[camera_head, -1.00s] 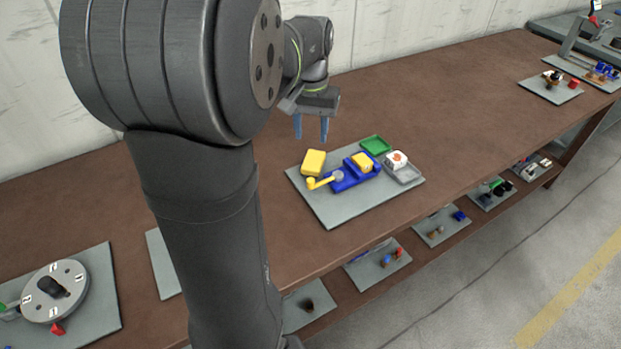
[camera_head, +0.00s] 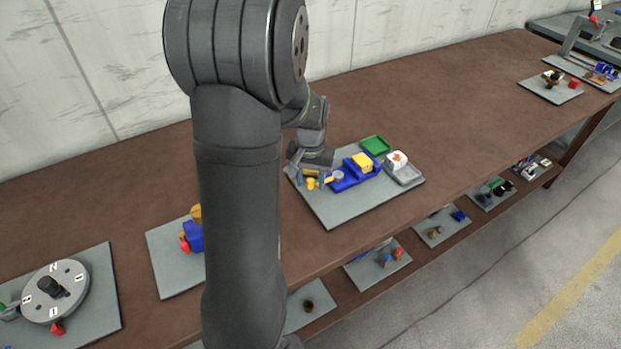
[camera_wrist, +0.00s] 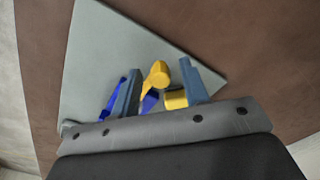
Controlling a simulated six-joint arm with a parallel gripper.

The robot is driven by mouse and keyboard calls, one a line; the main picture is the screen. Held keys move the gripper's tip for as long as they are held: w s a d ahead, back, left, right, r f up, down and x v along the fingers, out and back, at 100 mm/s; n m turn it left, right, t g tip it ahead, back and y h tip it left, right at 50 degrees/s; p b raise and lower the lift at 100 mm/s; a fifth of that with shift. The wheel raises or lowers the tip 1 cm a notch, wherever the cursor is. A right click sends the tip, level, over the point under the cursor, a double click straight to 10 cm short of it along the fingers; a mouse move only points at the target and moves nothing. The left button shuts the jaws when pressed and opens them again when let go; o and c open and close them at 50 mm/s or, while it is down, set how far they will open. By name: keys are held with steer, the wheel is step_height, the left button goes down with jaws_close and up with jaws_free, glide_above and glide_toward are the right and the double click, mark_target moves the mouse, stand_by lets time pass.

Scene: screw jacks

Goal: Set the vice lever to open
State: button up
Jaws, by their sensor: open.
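The blue vice (camera_head: 345,180) stands on a grey board, with a yellow block (camera_head: 362,161) in it. Its yellow lever (camera_head: 312,184) sticks out at the left end, partly covered by my gripper. My gripper (camera_head: 311,170) is low over the left part of the board, at the lever. In the wrist view, my gripper (camera_wrist: 160,68) is open, and the round yellow lever end (camera_wrist: 158,73) shows between its two blue-grey fingers. I cannot tell whether either finger touches it. A yellow piece (camera_wrist: 175,100) shows beside the right finger, and blue vice parts show lower down.
A green tray (camera_head: 375,145) and a grey tray (camera_head: 403,172) holding a white block (camera_head: 397,160) stand on the board's right side. A board with blue, red and yellow parts (camera_head: 193,236) and a round dial (camera_head: 55,291) are at left. The table behind is clear.

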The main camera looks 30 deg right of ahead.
jaws_close()
steer(key=shift+s, duration=0.1)
steer(key=shift+s+d+n, duration=0.15)
steer(key=shift+s+n, duration=0.95)
steer(key=shift+n, duration=0.4)
steer(key=s+n, duration=0.1)
steer(key=s+d+n, duration=0.1)
steer(key=shift+n, duration=0.3)
steer(key=s+n, duration=0.1)
steer(key=s+d+n, duration=0.1)
steer(key=n, duration=0.1)
steer(key=shift+d, duration=0.3)
steer(key=shift+s+d+n, duration=0.3)
steer(key=shift+d+n, duration=0.1)
steer(key=shift+n, duration=0.4)
steer(key=shift+s+d+n, duration=0.25)
steer(key=shift+d+n, duration=0.15)
steer(key=shift+n, duration=0.4)
